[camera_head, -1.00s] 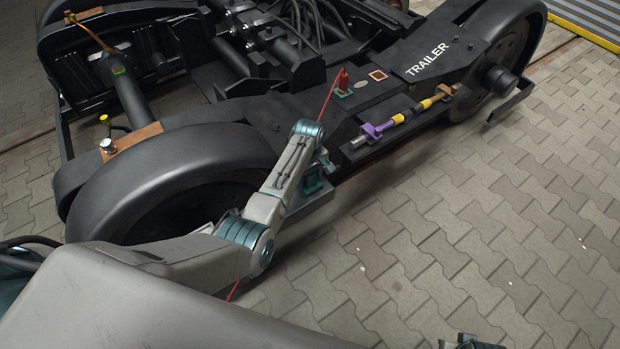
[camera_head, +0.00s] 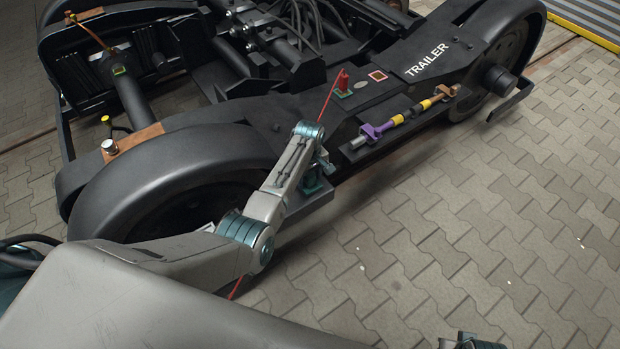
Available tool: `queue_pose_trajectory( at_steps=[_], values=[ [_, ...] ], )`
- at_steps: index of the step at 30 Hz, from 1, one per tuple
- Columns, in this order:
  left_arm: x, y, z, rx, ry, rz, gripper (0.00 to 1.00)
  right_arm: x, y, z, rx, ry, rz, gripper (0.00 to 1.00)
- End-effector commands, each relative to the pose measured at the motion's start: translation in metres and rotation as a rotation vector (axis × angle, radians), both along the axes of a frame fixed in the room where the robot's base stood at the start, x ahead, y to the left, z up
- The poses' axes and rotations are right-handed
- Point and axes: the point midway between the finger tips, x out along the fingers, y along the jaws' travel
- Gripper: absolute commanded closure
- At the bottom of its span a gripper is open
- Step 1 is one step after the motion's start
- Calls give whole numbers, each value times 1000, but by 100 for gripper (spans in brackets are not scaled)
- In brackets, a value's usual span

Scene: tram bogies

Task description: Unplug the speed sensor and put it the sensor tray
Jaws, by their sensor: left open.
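My left gripper (camera_head: 318,178) is open and hangs from the wrist beside the bogie's side frame, over a dark ledge near the wheel. Its fingertips are small and partly hidden, and I see nothing held in them. A red plug-like part (camera_head: 342,80) stands upright on a green square on the frame, with a thin red line running from it behind my left arm. I cannot tell for sure which part is the speed sensor. I cannot make out a sensor tray. A small piece of my right arm or gripper (camera_head: 470,343) shows at the bottom edge.
A purple and yellow rod (camera_head: 405,116) lies along the side of the black bogie (camera_head: 425,68), marked TRAILER. A large wheel cover (camera_head: 165,165) is left of my arm. A silver-capped part (camera_head: 108,145) sits on a brown bracket. Paved floor (camera_head: 480,220) on the right is clear.

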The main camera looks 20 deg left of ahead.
Motion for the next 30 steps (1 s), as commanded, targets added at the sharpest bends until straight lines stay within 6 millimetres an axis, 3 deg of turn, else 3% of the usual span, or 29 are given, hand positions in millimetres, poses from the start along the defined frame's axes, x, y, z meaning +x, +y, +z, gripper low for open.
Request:
queue_pose_trajectory(
  at_steps=[11,20,30],
  values=[
    [0,0,0,0,-1,0,47,0,0,4,0,0,0,64],
    [0,0,0,0,0,0,100,0,0,4,0,0,0,64],
    [0,0,0,0,-1,0,100,-1,-1,-4,0,5,-1,64]
  ],
)
